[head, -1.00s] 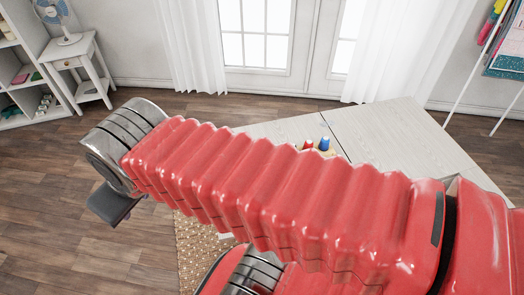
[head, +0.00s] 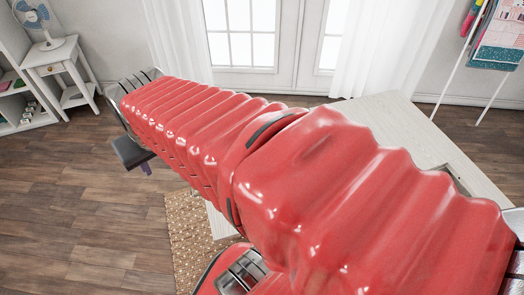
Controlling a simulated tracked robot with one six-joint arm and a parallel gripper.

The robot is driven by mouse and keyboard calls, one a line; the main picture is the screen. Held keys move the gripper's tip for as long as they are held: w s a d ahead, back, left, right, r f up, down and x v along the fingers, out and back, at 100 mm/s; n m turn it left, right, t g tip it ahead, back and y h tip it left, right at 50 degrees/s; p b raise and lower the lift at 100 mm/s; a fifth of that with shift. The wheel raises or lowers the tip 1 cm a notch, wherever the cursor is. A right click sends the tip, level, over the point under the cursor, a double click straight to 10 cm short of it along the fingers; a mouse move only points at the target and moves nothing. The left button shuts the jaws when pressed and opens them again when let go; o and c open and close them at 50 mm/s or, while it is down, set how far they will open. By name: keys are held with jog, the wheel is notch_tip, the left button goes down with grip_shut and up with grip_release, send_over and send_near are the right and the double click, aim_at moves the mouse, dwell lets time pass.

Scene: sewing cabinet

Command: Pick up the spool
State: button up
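No spool shows in the head view now; my red-sleeved arm crosses the picture and covers most of the pale wooden table (head: 400,115). The table's far corner and a strip on its right side show. At the arm's far end, on the left over the floor, is a dark wrist part of mine (head: 131,152). A small purple piece (head: 146,169) shows under it; I cannot tell what it is. My gripper's fingers cannot be made out, so open or shut is unclear.
A white side table (head: 60,58) with a fan (head: 34,14) stands at the back left beside white shelves (head: 14,85). A woven rug (head: 190,235) lies below the arm. A white rack (head: 450,70) stands at the right. The wooden floor on the left is clear.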

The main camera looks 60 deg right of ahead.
jog(key=s+d+f+m+g, duration=0.1)
jog(key=s+d+f+m, duration=0.2)
jog(key=d, duration=0.6)
jog(key=s+d+f+m+g, duration=0.1)
jog(key=s+d+f+m, duration=0.2)
jog(key=d, duration=0.6)
jog(key=s+d+f+m+g+h, duration=0.1)
jog(key=s+d+f+m, duration=0.3)
jog(key=d, duration=0.5)
jog(key=shift+s+d+f+g, duration=0.3)
jog(key=shift+s+f, duration=0.05)
jog(key=shift+s, duration=0.8)
jog(key=shift+f, duration=0.1)
jog(key=shift+x, duration=4.25)
jog(key=shift+d, duration=0.15)
jog(key=shift+x, duration=2.5)
jog(key=shift+c, duration=0.6)
